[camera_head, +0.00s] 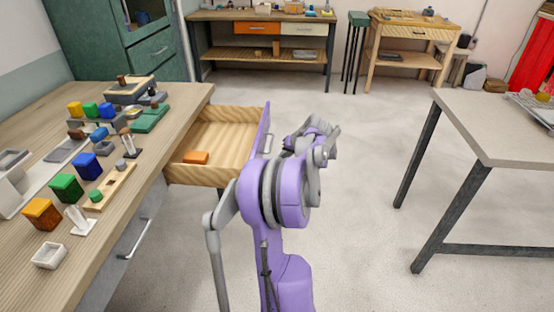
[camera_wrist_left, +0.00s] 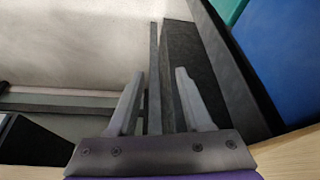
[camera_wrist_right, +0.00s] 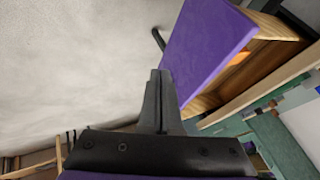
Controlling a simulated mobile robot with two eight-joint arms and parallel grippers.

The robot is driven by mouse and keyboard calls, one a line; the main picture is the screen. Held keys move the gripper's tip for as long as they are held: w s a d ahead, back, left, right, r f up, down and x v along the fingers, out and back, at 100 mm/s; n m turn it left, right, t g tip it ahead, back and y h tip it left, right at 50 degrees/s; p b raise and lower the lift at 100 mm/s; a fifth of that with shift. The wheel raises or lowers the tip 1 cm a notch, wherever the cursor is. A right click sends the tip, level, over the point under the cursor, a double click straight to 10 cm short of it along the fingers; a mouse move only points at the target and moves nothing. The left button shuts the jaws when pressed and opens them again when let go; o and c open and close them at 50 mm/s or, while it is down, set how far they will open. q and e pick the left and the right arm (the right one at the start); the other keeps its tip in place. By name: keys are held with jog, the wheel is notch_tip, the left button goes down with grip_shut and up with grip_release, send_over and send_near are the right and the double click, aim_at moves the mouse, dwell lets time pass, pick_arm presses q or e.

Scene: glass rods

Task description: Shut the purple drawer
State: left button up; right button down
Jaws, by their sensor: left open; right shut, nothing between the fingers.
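The purple drawer (camera_head: 264,128) stands pulled out from the wooden workbench on the left, its purple front facing right. Its wooden inside holds a small orange block (camera_head: 196,157). The right wrist view shows the purple front (camera_wrist_right: 208,42) with a dark handle (camera_wrist_right: 158,39) at its left edge. My right gripper (camera_wrist_right: 158,76) is shut and empty, off the outer side of the front; touching cannot be seen. In the head view my purple arm partly hides the drawer's near front corner. My left gripper (camera_wrist_left: 158,72) is open and empty in its wrist view, and not in the head view.
The workbench (camera_head: 190,100) carries coloured blocks, trays and small holders. A grey drawer with a handle (camera_head: 140,238) sits nearer in the bench. A grey table (camera_head: 480,125) stands on the right. The floor (camera_head: 350,160) between is clear.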

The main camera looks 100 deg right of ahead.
pick_arm(q)
notch_tip(320, 180, down, 3)
jog(key=shift+w+b, duration=0.15)
jog(key=shift+b, duration=0.95)
pick_arm(e)
jog(key=w+d+f, duration=0.4)
jog(key=w+f, duration=0.1)
jog(key=w, duration=0.1)
jog(key=shift+w+d+f, duration=0.15)
jog(key=shift+w+f, duration=0.1)
jog(key=shift+w, duration=0.05)
jog(key=shift+w, duration=0.1)
